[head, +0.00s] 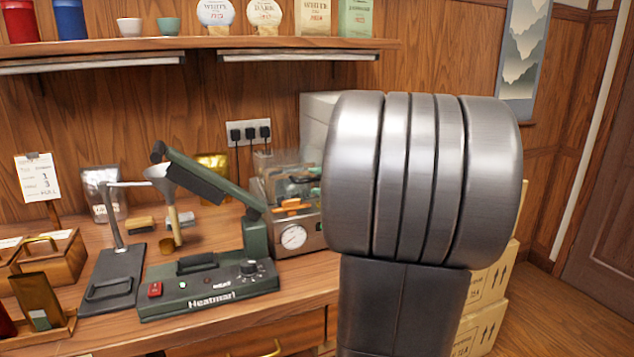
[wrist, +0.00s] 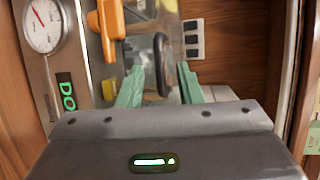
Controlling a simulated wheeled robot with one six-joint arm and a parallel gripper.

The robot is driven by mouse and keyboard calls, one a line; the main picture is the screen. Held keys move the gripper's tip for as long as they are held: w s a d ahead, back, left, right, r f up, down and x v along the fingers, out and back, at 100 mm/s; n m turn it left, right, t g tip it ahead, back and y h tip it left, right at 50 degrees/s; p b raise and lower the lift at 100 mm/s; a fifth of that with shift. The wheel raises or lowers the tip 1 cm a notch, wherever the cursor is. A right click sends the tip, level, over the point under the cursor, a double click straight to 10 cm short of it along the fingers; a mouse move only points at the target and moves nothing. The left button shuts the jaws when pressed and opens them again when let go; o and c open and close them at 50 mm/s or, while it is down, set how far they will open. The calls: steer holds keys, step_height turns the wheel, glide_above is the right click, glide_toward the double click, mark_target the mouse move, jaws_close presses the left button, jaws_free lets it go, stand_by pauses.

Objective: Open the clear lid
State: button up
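The steel machine (head: 300,238) has a round dial on its front and a clear lid (head: 287,165) over its top. In the wrist view the dial (wrist: 42,25) and a green-lit display (wrist: 67,92) are at the left. My gripper (wrist: 160,88) shows there with two pale green fingers apart. A dark upright bar (wrist: 161,62), perhaps the lid's handle, appears in the gap between them. I cannot tell whether either finger touches it. In the head view my arm hides the gripper and the machine's right side.
An orange part (wrist: 110,25) sits left of the fingers. A wall socket (wrist: 193,38) is behind. The green Heatmari sealer (head: 210,285) stands left of the machine on the wooden counter (head: 240,333). Cartons (head: 490,280) stand at the right. A shelf (head: 200,50) runs above.

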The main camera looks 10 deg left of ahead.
steer(key=shift+w+a+f, duration=0.15)
steer(key=shift+w+a, duration=0.2)
steer(key=shift+a, duration=0.25)
jaws_close()
